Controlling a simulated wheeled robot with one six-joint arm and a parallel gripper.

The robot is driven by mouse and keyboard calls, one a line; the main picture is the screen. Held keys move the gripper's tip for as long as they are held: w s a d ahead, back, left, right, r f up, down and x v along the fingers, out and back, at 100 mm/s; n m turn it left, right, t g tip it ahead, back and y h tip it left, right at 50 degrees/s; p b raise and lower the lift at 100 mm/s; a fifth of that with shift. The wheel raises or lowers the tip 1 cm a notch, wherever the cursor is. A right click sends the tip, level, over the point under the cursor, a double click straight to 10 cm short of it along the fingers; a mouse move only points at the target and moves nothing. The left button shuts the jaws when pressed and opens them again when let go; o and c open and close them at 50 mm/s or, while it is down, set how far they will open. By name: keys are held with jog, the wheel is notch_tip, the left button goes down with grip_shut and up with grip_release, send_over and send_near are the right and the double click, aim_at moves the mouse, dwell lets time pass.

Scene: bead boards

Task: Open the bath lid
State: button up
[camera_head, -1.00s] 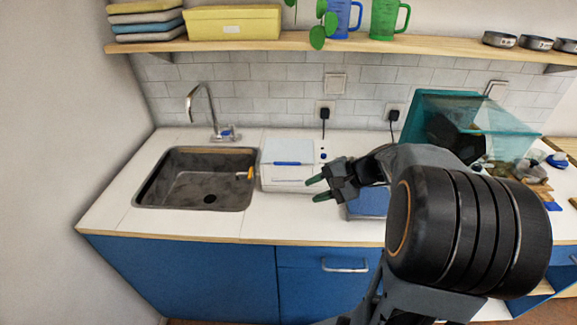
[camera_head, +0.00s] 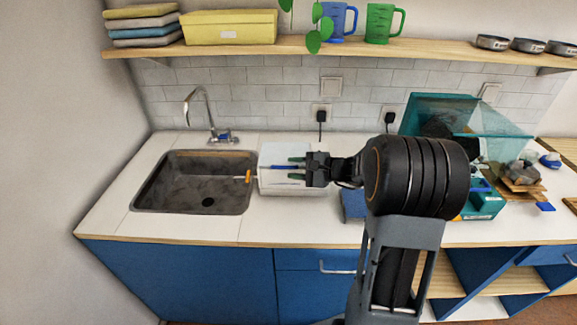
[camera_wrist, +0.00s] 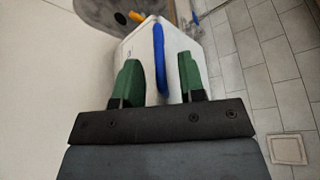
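My gripper (camera_head: 292,168) is over the lid from the right. In the wrist view my gripper (camera_wrist: 160,80) is open, its two green fingers on either side of the blue bar. The bar's near end reaches between the fingers, with gaps on both sides. My gripper hides part of the lid in the head view.
The sink (camera_head: 160,197) with its faucet (camera_head: 213,130) is left of the bath, and an orange-handled thing (camera_head: 248,176) sits at its right rim. A blue object (camera_head: 354,204) is under my arm. A teal clear bin (camera_head: 470,125) stands right. The front counter is clear.

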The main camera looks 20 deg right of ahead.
jog(key=shift+x, duration=1.15)
grip_shut()
